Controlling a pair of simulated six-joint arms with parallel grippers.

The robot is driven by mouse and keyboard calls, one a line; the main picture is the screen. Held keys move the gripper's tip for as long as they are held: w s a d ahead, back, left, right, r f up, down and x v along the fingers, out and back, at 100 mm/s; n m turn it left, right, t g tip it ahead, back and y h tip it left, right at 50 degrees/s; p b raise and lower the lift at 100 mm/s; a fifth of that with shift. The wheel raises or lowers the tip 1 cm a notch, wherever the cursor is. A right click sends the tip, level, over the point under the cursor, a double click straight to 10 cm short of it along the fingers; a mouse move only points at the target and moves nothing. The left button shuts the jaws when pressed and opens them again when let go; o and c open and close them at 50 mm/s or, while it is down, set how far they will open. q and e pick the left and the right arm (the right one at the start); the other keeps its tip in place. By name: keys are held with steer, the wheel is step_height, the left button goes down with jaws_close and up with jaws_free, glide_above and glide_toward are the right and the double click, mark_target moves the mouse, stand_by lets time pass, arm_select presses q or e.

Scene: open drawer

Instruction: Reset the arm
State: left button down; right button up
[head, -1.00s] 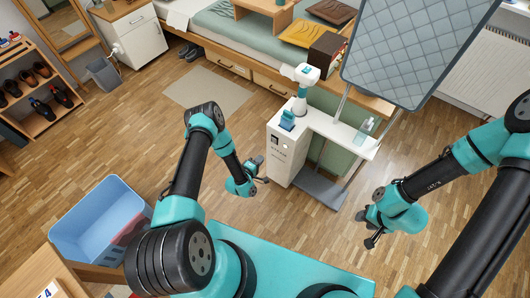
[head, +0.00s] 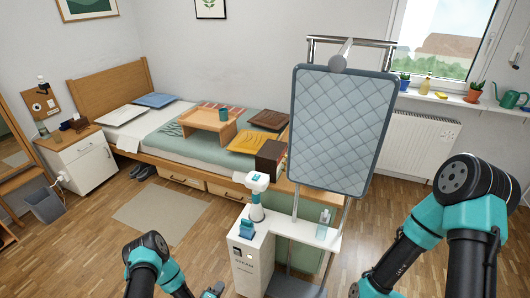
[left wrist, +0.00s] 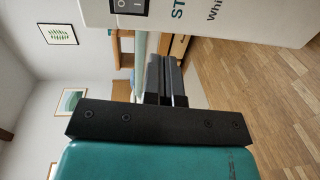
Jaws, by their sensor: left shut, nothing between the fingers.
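My left gripper (head: 212,292) shows only in part at the bottom edge of the head view, in front of the white cabinet (head: 243,268). In the left wrist view its two dark fingers (left wrist: 166,80) are together with nothing between them. My right arm (head: 400,262) comes in from the right. Its wrist (head: 362,289) is at the bottom edge, and I cannot make out its fingers. The bed's wooden drawers (head: 181,174) appear shut.
A quilted panel (head: 342,130) on a metal stand rises right of centre. A white device (head: 257,190) and a bottle (head: 323,225) stand on the cabinet top. The bed (head: 190,147) is behind. Open floor and a rug (head: 160,213) lie at left.

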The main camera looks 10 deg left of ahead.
arm_select(q)
steer(key=s+d+r+m+g, duration=0.2)
steer(key=s+r+m+g, duration=0.4)
steer(key=r, duration=0.4)
steer(key=s+d+r+m+g, duration=0.2)
steer(key=s+r+m+g, duration=0.4)
steer(key=s+r+g, duration=0.3)
step_height(320, 180, up, 2)
steer(key=shift+s+m, duration=0.35)
steer(key=shift+m, duration=0.05)
